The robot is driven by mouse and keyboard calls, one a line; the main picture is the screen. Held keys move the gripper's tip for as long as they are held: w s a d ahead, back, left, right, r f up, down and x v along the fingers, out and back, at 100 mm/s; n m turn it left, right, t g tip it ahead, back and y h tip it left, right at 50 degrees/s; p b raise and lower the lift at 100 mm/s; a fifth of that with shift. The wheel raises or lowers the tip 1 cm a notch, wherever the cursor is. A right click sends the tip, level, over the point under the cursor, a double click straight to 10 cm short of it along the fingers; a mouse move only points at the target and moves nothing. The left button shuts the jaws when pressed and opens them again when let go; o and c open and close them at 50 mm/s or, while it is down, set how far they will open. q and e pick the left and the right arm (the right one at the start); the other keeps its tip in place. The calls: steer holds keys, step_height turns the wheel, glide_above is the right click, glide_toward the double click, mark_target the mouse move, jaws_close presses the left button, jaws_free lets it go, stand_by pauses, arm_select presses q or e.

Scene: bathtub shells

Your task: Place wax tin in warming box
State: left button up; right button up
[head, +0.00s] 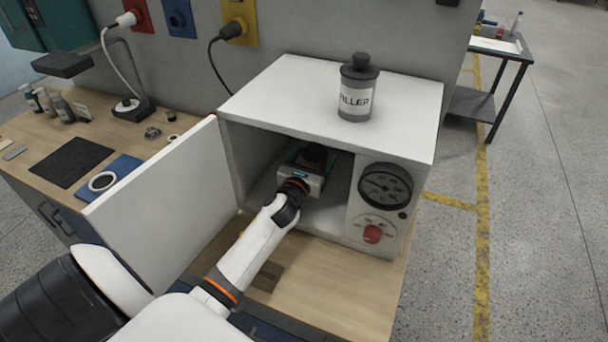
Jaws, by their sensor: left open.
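The white warming box (405,138) stands on the wooden bench with its door (165,205) swung open to the left. My left gripper (311,166) reaches through the opening and is inside the box; its fingers are mostly hidden by its own wrist. My right gripper is not in view.
A grey tin labelled FILLER (355,100) stands on top of the box. A dial (385,186) and red knob (373,234) are on its front right. A black mat (70,162), a white ring (102,181) and small bottles (60,107) lie or stand on the bench at left.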

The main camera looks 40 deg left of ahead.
arm_select(q)
steer(key=b+v, duration=0.1)
steer(key=v, duration=0.9)
steer(key=shift+a, duration=0.1)
steer(key=shift+w, duration=0.1)
steer(key=shift+r, duration=0.1)
